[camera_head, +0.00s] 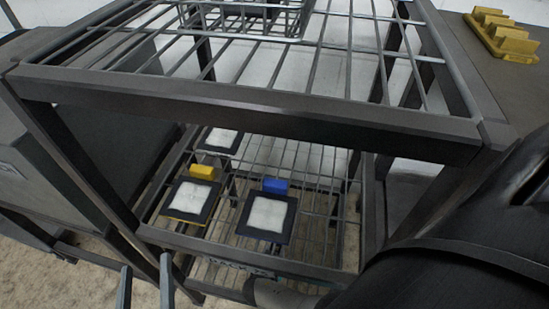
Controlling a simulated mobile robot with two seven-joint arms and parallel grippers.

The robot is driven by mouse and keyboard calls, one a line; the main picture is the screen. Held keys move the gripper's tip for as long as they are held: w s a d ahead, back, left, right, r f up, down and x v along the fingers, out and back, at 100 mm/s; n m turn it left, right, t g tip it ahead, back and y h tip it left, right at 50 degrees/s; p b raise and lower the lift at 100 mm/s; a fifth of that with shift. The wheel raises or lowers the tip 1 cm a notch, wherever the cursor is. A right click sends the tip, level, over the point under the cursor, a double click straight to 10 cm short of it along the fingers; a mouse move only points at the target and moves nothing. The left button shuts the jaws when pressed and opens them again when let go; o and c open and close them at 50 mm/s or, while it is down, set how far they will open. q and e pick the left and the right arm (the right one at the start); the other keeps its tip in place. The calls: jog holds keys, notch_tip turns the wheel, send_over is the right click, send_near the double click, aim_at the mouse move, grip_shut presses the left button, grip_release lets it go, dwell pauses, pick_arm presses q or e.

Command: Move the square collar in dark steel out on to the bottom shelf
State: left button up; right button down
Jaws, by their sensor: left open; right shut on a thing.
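My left gripper (145,287) is at the bottom left, its two fingers apart and nothing between them, in front of the rack's lower left side. My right arm (455,245) comes in from the right, large and dark. A grey rounded part (278,293) shows at the rack's lower front edge, but I see no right fingertips or what they hold. I cannot clearly pick out a dark steel square collar. Dark-bordered squares with pale middles lie on the lower wire shelf (318,200): a front right square (267,215), a front left square (188,199) and a back square (223,140).
A blue block (275,185) and a yellow block (202,172) sit at two squares' back edges. The rack's thick front bar (240,113) and upper wire shelf (270,65) hang over them. A wire basket (247,25) stands on top. A yellow stepped piece (502,35) lies at the right.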

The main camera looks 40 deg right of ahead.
jog(key=shift+f, duration=0.1)
jog(key=shift+c, duration=2.2)
grip_release()
